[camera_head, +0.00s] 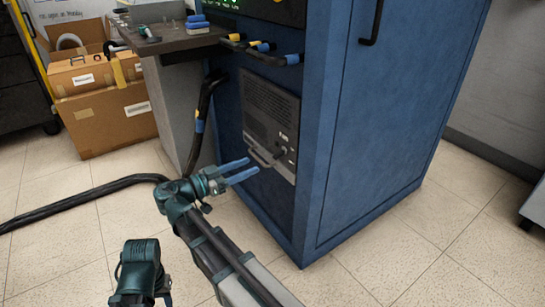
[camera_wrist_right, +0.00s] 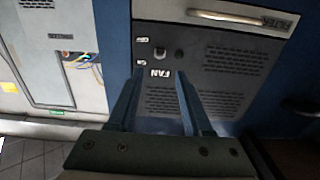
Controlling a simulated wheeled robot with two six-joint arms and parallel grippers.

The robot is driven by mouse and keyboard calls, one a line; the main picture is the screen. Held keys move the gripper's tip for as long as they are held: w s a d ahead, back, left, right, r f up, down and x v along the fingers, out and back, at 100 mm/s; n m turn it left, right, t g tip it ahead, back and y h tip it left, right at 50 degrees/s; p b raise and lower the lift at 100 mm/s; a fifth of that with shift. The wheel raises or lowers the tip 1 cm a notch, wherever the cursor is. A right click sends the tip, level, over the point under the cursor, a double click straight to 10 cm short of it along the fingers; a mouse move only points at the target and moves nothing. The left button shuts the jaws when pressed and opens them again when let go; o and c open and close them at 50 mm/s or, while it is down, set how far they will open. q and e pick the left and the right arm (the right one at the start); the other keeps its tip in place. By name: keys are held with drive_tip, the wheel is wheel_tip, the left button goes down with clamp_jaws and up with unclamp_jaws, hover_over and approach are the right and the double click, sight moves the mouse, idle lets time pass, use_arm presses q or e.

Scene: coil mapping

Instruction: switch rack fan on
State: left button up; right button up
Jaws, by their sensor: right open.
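The grey fan panel (camera_head: 268,105) is set low in the front of the blue rack (camera_head: 355,150), with a vent grille, a FAN label and a small dark switch (camera_head: 284,149). In the right wrist view the panel (camera_wrist_right: 222,85) appears upside down, with the switch (camera_wrist_right: 160,53) above the FAN label (camera_wrist_right: 168,75). Small labels sit beside the switch; its position is too small to tell. My right gripper (camera_head: 252,168) is open and empty, its two blue fingers pointing at the panel just left of and below the switch.
A panel handle (camera_head: 264,158) juts out near my right fingers. Black cables (camera_head: 204,115) hang left of the rack, and a thick one (camera_head: 85,198) lies on the floor. Cardboard boxes (camera_head: 105,118) and a shelf (camera_head: 172,40) stand at the upper left. Floor at the lower right is clear.

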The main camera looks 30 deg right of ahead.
sight(276, 155)
drive_tip(key=d, duration=0.9)
drive_tip(key=shift+w+d, duration=0.3)
drive_tip(key=shift+w, duration=0.05)
clamp_jaws()
